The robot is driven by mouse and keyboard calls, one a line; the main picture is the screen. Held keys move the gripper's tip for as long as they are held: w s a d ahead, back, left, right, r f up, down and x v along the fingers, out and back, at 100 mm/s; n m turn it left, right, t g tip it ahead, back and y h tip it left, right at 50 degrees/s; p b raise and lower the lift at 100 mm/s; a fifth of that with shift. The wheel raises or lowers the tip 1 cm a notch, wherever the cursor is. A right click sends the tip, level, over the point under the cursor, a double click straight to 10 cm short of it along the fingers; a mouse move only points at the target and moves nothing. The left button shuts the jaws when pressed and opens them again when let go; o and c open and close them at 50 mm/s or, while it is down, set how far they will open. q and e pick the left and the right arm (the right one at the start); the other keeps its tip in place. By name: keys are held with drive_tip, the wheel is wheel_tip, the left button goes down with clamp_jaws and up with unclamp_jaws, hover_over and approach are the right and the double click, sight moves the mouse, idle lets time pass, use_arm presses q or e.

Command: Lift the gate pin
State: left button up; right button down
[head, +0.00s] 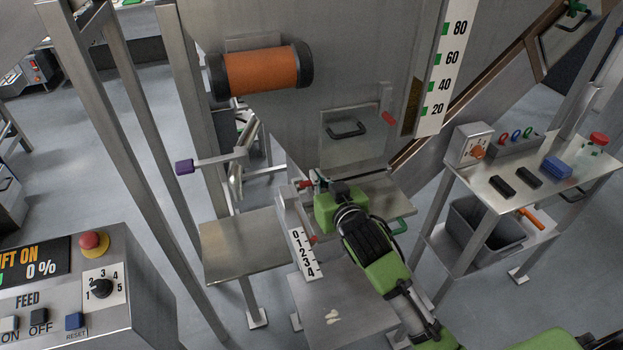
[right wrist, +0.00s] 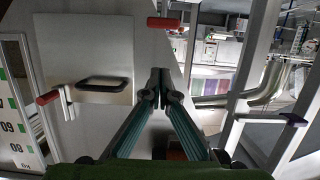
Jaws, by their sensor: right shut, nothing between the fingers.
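A steel gate panel with a black handle (head: 345,130) is on the hopper front. A red-gripped pin (head: 388,118) stands at the panel's upper right edge; it also shows at the left in the right wrist view (right wrist: 47,98). I take it for the gate pin, but cannot be certain. A second red grip (head: 305,184) is close beside my right gripper (head: 318,178), and shows at the top in the right wrist view (right wrist: 164,23). My right gripper's fingers (right wrist: 160,85) are closed together, empty, below the gate panel. My left gripper is out of view.
A 0–4 scale plate (head: 304,252) is on the chute below my right gripper. A steel shelf (head: 244,240) is to its left. A side table with a blue block (head: 557,167) stands right. A control box (head: 90,290) is at lower left.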

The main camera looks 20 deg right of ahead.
drive_tip(key=w, duration=0.4)
drive_tip(key=p, duration=0.2)
hover_over(308, 191)
drive_tip(key=s, duration=0.2)
drive_tip(key=shift+f, duration=2.55)
drive_tip(key=shift+d, duration=0.2)
drive_tip(key=shift+w+f, duration=0.1)
